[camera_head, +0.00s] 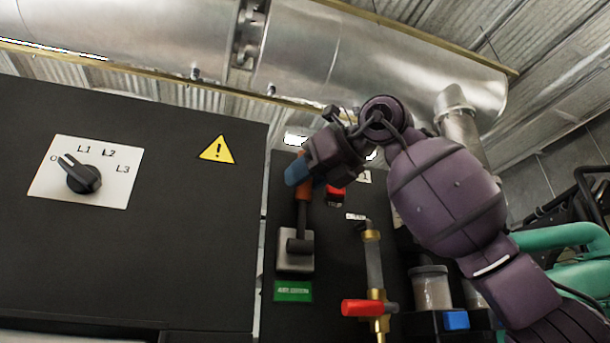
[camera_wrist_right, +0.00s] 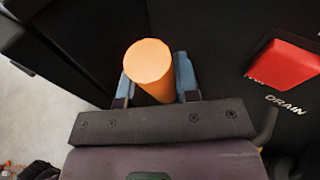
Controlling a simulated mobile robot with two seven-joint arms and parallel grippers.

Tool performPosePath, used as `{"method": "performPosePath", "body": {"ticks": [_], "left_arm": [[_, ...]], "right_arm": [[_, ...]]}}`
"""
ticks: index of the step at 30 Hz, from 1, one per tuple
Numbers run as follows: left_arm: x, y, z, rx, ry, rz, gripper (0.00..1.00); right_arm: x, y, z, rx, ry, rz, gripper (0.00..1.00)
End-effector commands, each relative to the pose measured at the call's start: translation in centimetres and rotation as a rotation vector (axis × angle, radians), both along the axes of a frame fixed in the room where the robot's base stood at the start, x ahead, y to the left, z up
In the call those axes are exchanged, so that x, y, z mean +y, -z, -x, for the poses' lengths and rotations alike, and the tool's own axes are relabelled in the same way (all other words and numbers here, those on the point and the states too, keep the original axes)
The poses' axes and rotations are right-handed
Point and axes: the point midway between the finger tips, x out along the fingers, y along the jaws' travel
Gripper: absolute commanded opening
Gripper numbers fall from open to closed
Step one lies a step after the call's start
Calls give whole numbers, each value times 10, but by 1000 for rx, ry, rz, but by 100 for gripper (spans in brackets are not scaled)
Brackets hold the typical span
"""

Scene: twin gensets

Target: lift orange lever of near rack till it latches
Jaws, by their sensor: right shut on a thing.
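The orange lever (camera_head: 303,192) stands upright on the front of a black rack panel (camera_head: 335,250), its dark shaft rising from a grey pivot block (camera_head: 295,262). My right gripper (camera_head: 299,174) is at the lever's upper end, its blue fingers shut around the orange handle. The wrist view shows the round orange handle end (camera_wrist_right: 148,62) between the two blue fingers (camera_wrist_right: 153,82). Part of the handle is hidden by the fingers in the head view. Whether the lever is latched cannot be told. My left gripper is not in view.
A red button (camera_head: 335,194) sits just right of the lever; the wrist view shows it near a DRAIN label. A red-handled brass valve (camera_head: 370,307) is lower right. A black cabinet with a rotary switch (camera_head: 83,179) stands left. Silver ducting (camera_head: 330,50) runs overhead.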

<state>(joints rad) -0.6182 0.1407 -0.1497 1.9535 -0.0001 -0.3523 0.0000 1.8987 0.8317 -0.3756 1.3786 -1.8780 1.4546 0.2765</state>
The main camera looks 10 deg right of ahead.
Motion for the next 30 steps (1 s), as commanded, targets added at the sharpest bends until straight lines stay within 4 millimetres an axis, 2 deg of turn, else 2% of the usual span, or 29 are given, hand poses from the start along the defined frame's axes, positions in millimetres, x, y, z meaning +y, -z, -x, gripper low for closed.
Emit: {"method": "performPosePath", "body": {"ticks": [11, 12, 16, 25, 30], "left_arm": [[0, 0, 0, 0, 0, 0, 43], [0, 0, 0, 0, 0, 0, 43], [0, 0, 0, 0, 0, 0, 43], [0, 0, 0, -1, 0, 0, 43], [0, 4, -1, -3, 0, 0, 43]], "right_arm": [[0, 0, -1, 4, -1, 0, 0], [0, 1, -1, 4, -1, 0, 36], [0, 0, -1, 4, 0, 0, 55], [-1, 0, 1, 2, -1, 0, 55], [-10, -4, 13, -1, 2, -2, 55]]}}
